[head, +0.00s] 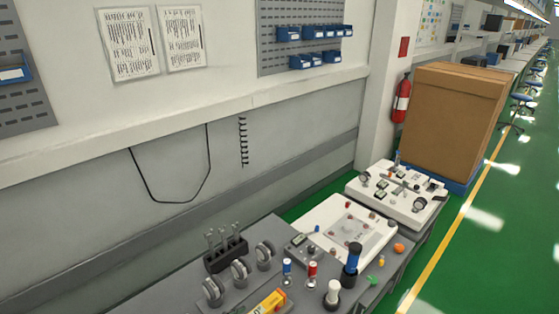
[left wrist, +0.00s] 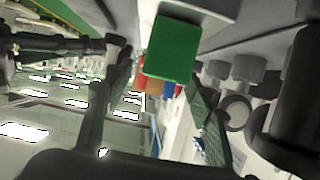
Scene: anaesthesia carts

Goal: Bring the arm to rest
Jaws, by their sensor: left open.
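My left gripper (left wrist: 158,85) shows in the left wrist view with its two dark fingers spread apart. I see nothing held between them. A green block-like thing (left wrist: 172,48) lies beyond the fingertips in that view; I cannot tell what it is or how far off it is. Neither gripper shows in the head view, and my right gripper is in no view.
In the head view, carts run along the wall. The near grey one holds a black rack (head: 226,254), a blue-and-black cylinder (head: 350,265) and a yellow-red item (head: 270,302). A white device (head: 395,193) and cardboard box (head: 450,120) stand beyond.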

